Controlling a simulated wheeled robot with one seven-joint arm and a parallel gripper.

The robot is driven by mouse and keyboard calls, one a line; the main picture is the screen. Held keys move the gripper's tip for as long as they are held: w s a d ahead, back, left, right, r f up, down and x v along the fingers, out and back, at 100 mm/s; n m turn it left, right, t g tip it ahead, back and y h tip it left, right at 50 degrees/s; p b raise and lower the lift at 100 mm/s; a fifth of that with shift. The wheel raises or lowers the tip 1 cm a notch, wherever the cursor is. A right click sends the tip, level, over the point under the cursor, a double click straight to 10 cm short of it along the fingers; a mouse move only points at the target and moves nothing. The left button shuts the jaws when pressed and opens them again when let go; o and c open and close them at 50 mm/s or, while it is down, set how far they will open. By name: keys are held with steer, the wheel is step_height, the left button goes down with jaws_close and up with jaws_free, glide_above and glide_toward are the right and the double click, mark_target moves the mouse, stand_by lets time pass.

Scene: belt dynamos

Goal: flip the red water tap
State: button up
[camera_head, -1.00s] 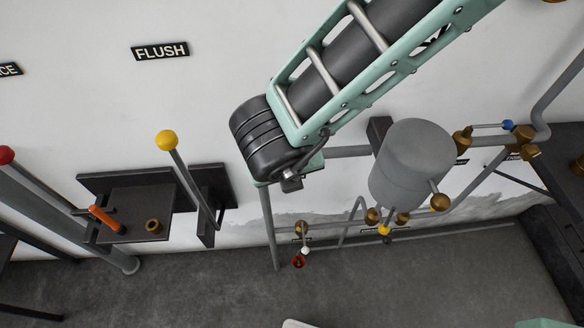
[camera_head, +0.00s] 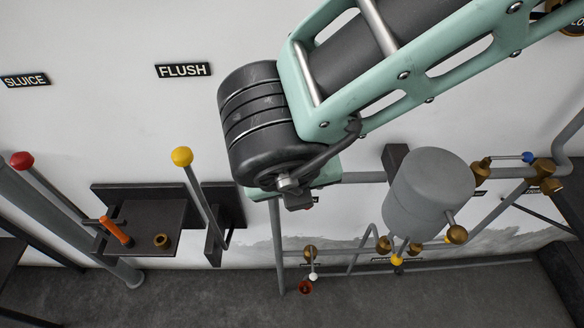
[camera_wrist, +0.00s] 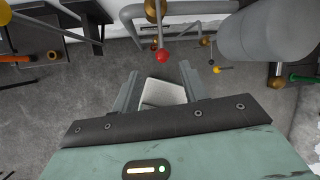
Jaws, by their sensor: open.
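In the wrist view a red knob (camera_wrist: 163,56) hangs below a brass valve (camera_wrist: 155,10), just ahead of my fingertips. In the head view a small brass valve (camera_head: 310,252) low on the pipes has a red end (camera_head: 305,287) and a small white ball beside it; I take this for the red tap. My gripper (camera_wrist: 160,79) is open, its two fingers apart, with nothing held and the red knob beyond them. In the head view my gripper is hidden behind my arm's last joint.
A grey tank (camera_head: 430,190) stands right of the tap, with a yellow-knobbed tap (camera_head: 397,260) below. To the left are a yellow-knobbed lever (camera_head: 182,157), a red-knobbed lever (camera_head: 22,160) and an orange handle (camera_head: 117,232). The floor (camera_head: 220,300) below looks clear.

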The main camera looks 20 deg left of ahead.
steer(key=v, duration=0.8)
steer(key=shift+s+r, duration=0.15)
steer(key=shift+r, duration=0.15)
